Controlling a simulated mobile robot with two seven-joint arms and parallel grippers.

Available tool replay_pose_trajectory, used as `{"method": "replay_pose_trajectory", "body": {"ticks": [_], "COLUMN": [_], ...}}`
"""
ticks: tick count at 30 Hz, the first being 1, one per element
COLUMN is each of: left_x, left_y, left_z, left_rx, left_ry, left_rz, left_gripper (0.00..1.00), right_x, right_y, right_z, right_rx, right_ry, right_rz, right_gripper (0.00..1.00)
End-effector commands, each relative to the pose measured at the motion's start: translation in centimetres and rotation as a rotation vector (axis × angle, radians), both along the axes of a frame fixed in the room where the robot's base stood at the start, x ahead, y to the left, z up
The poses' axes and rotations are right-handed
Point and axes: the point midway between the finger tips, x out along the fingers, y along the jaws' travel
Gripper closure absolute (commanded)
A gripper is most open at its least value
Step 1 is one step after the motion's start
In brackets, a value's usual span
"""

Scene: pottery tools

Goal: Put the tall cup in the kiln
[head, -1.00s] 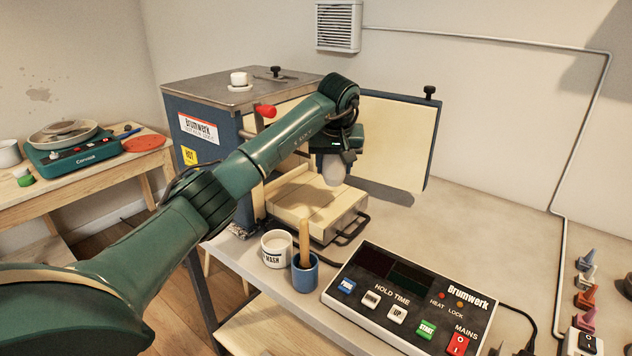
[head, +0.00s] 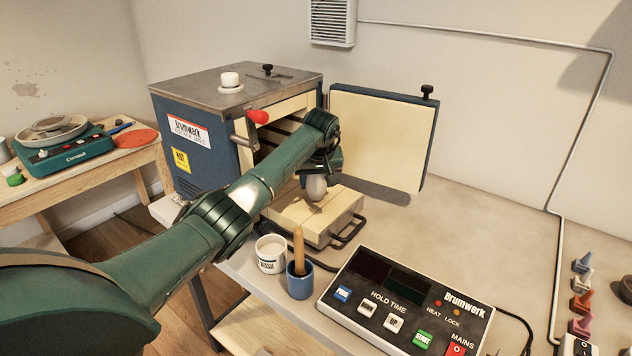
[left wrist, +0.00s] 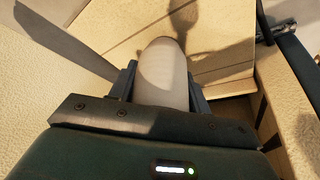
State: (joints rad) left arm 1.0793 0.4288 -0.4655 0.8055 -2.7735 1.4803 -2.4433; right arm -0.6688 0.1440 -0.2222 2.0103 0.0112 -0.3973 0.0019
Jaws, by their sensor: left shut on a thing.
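My left gripper (head: 316,174) is shut on a pale, rounded cup (head: 316,188), held above the pulled-out cream shelf (head: 300,207) in front of the kiln (head: 200,135). In the left wrist view the cup (left wrist: 162,75) sits between the two fingers (left wrist: 162,88), with its shadow on the slab beyond it. The kiln door (head: 380,135) stands open to the right. My arm hides much of the kiln's opening. My right gripper does not show.
A white wash pot (head: 270,257) and a blue pot with a wooden tool (head: 299,283) stand before the shelf. A control box (head: 405,300) lies at the front. A wheel (head: 75,150) stands on the left table.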

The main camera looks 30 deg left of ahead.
Motion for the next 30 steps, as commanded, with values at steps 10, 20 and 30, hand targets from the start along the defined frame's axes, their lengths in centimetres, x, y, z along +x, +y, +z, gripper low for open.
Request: {"method": "replay_pose_trajectory", "body": {"ticks": [10,20,30], "left_x": [0.01,0.01,0.01], "left_y": [0.01,-0.03,-0.05], "left_z": [-1.00,-1.24,-0.85], "left_rx": [0.002,0.000,0.000], "left_ry": [-0.001,0.000,0.000], "left_rz": [-0.001,-0.001,-0.001], "left_gripper": [0.77,0.33,0.30], "right_x": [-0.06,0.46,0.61], "right_y": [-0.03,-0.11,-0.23], "right_z": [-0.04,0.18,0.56], "right_rx": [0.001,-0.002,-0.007], "right_ry": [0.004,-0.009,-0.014], "right_rz": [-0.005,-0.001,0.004], "right_gripper": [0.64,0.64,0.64]}}
